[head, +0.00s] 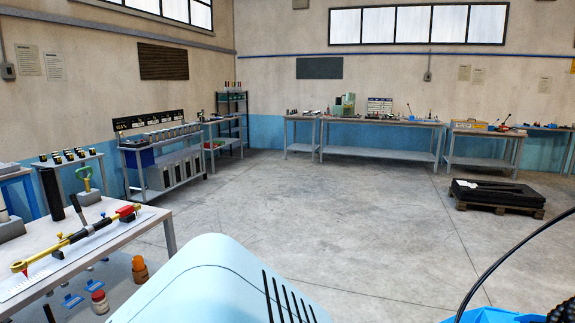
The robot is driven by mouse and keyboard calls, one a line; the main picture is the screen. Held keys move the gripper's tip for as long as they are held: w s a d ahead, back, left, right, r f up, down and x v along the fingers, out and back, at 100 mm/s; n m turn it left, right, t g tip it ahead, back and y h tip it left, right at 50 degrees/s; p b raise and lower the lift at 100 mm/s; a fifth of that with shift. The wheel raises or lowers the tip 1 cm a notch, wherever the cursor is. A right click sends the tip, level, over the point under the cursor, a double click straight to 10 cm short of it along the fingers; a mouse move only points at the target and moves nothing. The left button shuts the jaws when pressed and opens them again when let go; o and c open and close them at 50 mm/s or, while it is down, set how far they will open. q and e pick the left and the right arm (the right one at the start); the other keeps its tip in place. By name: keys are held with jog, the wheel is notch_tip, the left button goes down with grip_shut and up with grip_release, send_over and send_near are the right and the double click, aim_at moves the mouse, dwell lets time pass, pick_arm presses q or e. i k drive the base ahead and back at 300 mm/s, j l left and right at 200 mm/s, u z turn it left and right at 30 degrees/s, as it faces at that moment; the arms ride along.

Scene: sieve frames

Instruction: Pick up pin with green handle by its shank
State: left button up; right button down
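No gripper fingers of mine are in view, and the handle stands free.
The near bench (127,231) carries a long yellow, black and red tool (72,238) and a black cylinder (52,194). Orange and white jars stand below it. Benches line the walls; a pallet (498,207) stands right. The middle floor is clear.

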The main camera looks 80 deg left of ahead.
aim_at(85, 181)
jog(key=u, duration=3.9)
jog(key=i+l+z, duration=0.1)
jog(key=i+z, duration=0.25)
jog(key=i, duration=0.25)
jog(key=i+z, duration=0.3)
jog(key=i, duration=0.25)
jog(key=i+z, duration=0.4)
jog(key=i, duration=0.2)
jog(key=i+z, duration=0.45)
jog(key=i+j+z, duration=0.1)
jog(key=i+z, duration=0.2)
jog(key=i, duration=1.15)
jog(key=i+u, duration=0.4)
jog(key=i, duration=0.2)
jog(key=i+l+u, duration=0.15)
jog(key=i+u, duration=0.2)
jog(key=i, duration=0.2)
